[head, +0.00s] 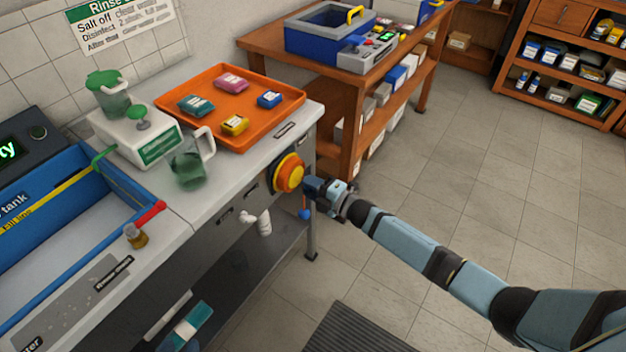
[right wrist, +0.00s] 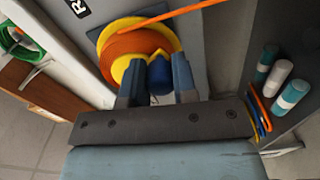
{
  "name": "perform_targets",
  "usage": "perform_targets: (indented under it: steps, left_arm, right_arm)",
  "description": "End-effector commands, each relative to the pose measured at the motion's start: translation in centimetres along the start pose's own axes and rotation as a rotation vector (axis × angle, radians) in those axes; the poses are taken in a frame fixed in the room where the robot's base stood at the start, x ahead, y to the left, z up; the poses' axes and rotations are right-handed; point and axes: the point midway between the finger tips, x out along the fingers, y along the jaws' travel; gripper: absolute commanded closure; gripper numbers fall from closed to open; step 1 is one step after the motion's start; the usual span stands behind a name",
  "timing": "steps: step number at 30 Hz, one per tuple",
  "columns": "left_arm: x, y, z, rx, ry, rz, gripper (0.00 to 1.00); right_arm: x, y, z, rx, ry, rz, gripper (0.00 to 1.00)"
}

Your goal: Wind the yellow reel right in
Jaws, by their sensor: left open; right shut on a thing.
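The yellow reel (head: 291,172) is mounted on the front of the grey bench near its right end. In the right wrist view the reel (right wrist: 116,45) has orange hose wound on it, and a strand of orange hose (right wrist: 180,12) leads off towards the upper right. My right gripper (head: 311,187) is at the reel's face. In the right wrist view the fingers of my right gripper (right wrist: 157,88) are shut on a dark blue knob (right wrist: 160,76) in front of the yellow hub. The fingers partly hide the hub. My left gripper is not in view.
An orange tray (head: 190,125) with several small packets lies on the bench (head: 228,172), beside a jug (head: 187,165). A white pipe fitting (head: 264,222) sticks out below the bench front. A wooden table (head: 265,42) stands behind. Tiled floor is open to the right.

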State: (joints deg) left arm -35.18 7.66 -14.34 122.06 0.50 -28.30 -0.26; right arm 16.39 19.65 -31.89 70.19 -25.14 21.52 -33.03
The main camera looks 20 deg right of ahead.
Motion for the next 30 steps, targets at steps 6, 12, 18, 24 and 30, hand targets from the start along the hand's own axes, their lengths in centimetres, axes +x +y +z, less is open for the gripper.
perform_targets:
  steps: [6,12,18,24,30]
  left_arm:
    - [-0.4,0.0,-0.6,-0.010,-0.003,0.001,0.57]
    - [-0.4,0.0,-0.4,-0.015,-0.016,0.000,0.57]
    - [-0.5,0.0,-0.5,-0.018,-0.017,0.000,0.57]
    - [-0.5,0.0,-0.6,-0.019,-0.015,0.000,0.57]
    - [-0.5,0.0,-0.7,-0.019,-0.014,-0.001,0.57]
  right_arm:
    - [0.0,-0.2,-0.6,0.169,0.000,0.000,0.97]
    - [0.0,-0.5,-1.0,0.281,0.000,-0.001,0.97]
    - [0.0,-0.7,-1.3,0.343,0.000,-0.001,0.97]
    - [0.0,-0.7,-1.3,0.367,0.000,-0.001,0.97]
    - [0.0,-0.8,-1.3,0.369,0.000,-0.001,0.97]
